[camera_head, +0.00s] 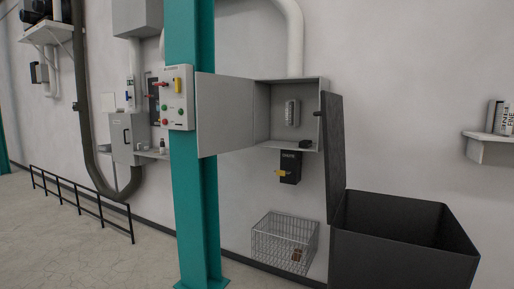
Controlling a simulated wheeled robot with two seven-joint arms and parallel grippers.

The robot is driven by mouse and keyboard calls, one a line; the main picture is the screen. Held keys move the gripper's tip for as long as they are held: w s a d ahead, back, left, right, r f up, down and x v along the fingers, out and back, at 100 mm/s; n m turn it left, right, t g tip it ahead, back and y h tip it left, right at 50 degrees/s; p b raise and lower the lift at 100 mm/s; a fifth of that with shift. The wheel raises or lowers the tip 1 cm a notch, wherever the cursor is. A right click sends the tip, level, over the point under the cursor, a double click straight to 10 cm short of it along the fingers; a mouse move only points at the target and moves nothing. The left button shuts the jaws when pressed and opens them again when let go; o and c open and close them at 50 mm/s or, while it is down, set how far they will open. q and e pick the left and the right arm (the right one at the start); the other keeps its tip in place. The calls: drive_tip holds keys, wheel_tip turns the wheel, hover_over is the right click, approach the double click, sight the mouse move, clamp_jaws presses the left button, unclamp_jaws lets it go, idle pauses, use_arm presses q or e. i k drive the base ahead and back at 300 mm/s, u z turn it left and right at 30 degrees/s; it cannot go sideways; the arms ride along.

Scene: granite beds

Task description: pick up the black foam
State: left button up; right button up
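No thing in the camera_head view can be made out for certain as the black foam. A small black block (305,143) lies at the lower right inside the open grey wall cabinet (262,100); it is too small to tell its material. Neither of my grippers shows in this view.
A teal pillar (198,200) with a button panel (177,98) stands left of the cabinet. Below are a black box with a yellow handle (290,166), a wire basket (284,238) and a large open dark bin (395,255). A low black railing (80,197) runs at left.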

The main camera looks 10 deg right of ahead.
sight(304, 143)
drive_tip(key=u, duration=0.1)
drive_tip(key=k, duration=0.25)
drive_tip(key=u, duration=0.3)
drive_tip(key=i, duration=1.5)
drive_tip(key=z, duration=0.45)
drive_tip(key=i, duration=0.85)
drive_tip(key=z, duration=1.5)
drive_tip(key=i, duration=0.75)
drive_tip(key=z, duration=0.75)
